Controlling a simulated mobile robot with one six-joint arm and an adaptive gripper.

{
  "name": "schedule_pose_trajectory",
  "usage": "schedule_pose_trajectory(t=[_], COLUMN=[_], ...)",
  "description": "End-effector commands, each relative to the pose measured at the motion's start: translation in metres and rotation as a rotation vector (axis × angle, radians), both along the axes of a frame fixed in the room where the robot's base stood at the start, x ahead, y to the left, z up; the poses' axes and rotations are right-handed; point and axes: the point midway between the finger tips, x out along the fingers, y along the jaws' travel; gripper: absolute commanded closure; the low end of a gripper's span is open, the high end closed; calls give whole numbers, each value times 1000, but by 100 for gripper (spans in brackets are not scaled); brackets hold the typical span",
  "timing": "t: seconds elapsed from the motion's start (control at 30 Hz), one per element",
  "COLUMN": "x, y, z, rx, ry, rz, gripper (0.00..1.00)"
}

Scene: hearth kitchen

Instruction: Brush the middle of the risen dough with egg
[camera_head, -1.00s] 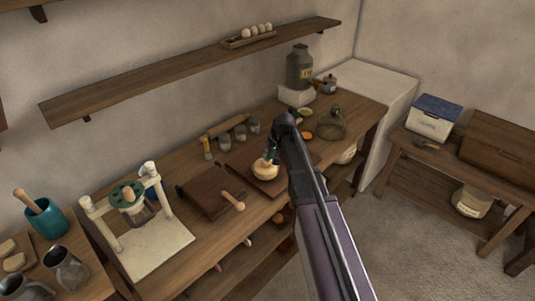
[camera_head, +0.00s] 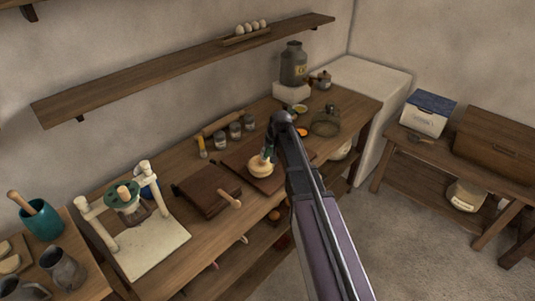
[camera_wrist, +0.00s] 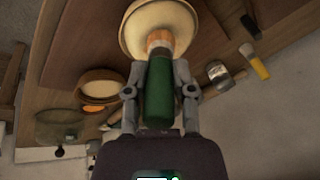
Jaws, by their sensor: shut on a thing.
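An orange-filled dish (camera_head: 302,132) and a glass vessel (camera_head: 327,125) stand right of my arm. A dark wooden box (camera_head: 206,190) and a white press (camera_head: 150,245) are to the left. Eggs (camera_head: 250,28) sit on the shelf.

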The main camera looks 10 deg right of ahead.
Motion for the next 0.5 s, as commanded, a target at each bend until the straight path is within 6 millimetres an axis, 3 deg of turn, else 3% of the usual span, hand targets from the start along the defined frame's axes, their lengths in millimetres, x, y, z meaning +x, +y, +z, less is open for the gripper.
schedule_pose_trajectory(t=[0.5], x=[24], y=[16], z=[-1], rx=[0], ry=[0], rz=[0], gripper=[100])
